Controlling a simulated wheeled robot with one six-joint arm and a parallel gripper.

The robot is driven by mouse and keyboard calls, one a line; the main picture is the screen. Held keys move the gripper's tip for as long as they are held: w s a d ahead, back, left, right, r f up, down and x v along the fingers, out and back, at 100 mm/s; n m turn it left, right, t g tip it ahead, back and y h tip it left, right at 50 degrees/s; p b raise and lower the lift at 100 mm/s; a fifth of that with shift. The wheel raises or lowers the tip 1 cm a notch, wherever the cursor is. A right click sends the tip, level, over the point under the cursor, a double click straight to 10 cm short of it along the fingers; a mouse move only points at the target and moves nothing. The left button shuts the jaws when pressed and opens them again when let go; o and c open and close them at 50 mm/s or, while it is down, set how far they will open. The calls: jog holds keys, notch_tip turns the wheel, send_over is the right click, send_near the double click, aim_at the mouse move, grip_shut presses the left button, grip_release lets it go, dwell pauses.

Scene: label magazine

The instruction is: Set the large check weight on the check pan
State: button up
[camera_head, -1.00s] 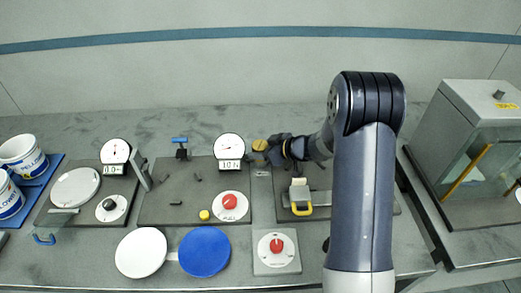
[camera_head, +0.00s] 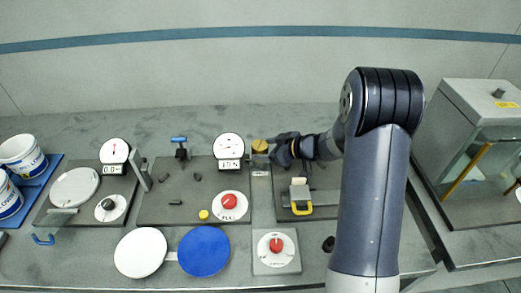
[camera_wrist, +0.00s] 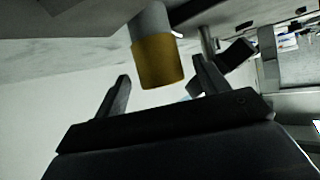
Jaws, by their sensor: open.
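A small dark knobbed object (camera_head: 328,244), which may be the large check weight, stands on the bench at the right of the red-knob box, beside my arm. A round white pan (camera_head: 75,187) beside a dial reading near zero, at the left, may be the check pan; it looks empty. My gripper (camera_head: 272,149) is at the back of the bench, beside a yellow-capped post (camera_head: 259,146). In the wrist view the gripper (camera_wrist: 162,72) is open, and the yellow cap (camera_wrist: 160,62) shows between and beyond its fingers. I cannot tell whether they touch it.
A second dial (camera_head: 229,147) stands left of the post. A white disc (camera_head: 140,252) and a blue disc (camera_head: 204,251) lie at the front, left of the red-knob box (camera_head: 277,262). White tubs (camera_head: 22,155) stand far left; a glass-fronted cabinet (camera_head: 485,105) stands right.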

aim_at(259, 149)
jog(key=v, duration=0.9)
dwell(0.5)
jog(key=x, duration=1.2)
jog(key=shift+a+p, duration=0.15)
jog(key=shift+p, duration=0.2)
jog(key=shift+r+p, duration=0.5)
jog(key=shift+f, duration=0.2)
